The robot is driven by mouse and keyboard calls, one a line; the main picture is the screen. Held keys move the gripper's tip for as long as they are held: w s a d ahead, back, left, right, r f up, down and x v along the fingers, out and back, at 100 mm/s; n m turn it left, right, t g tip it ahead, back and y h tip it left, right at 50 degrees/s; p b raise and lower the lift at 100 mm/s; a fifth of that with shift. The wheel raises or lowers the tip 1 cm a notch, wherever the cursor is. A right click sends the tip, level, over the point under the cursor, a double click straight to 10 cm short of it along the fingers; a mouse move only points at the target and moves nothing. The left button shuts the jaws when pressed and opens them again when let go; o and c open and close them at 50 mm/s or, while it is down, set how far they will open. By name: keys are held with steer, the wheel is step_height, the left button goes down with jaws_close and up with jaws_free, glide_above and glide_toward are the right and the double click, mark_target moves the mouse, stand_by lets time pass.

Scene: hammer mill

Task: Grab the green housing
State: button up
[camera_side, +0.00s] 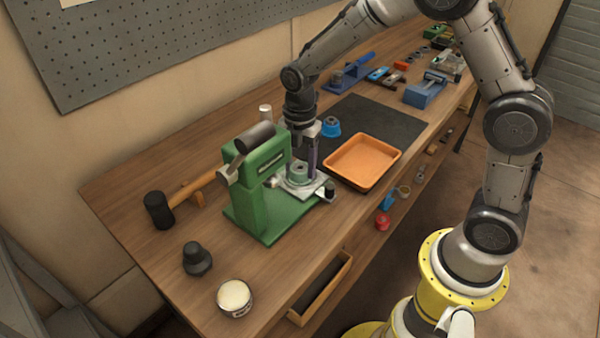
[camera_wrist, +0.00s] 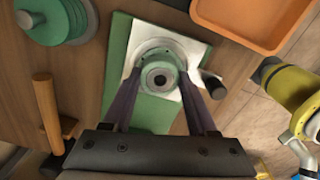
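The green housing (camera_wrist: 160,66) is a short round part with a dark centre bore. It sits on a pale plate (camera_wrist: 190,50) over the green base of the press. In the side view the housing (camera_side: 298,171) stands beside the green press (camera_side: 252,185). My gripper (camera_wrist: 160,84) points down over it, with one dark finger on each side of the housing in the wrist view. The fingers are apart; whether they touch its sides cannot be told. In the side view my gripper (camera_side: 306,160) is low at the plate and partly hides the housing.
The press column stands close to my gripper. An orange tray (camera_side: 362,162) and a blue part (camera_side: 330,127) are nearby on the dark mat (camera_side: 385,125). A hammer (camera_side: 160,209), a black knob-shaped part (camera_side: 197,260) and a round tin (camera_side: 235,298) lie on the near bench.

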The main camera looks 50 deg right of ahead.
jaws_close()
steer(key=shift+r, duration=0.1)
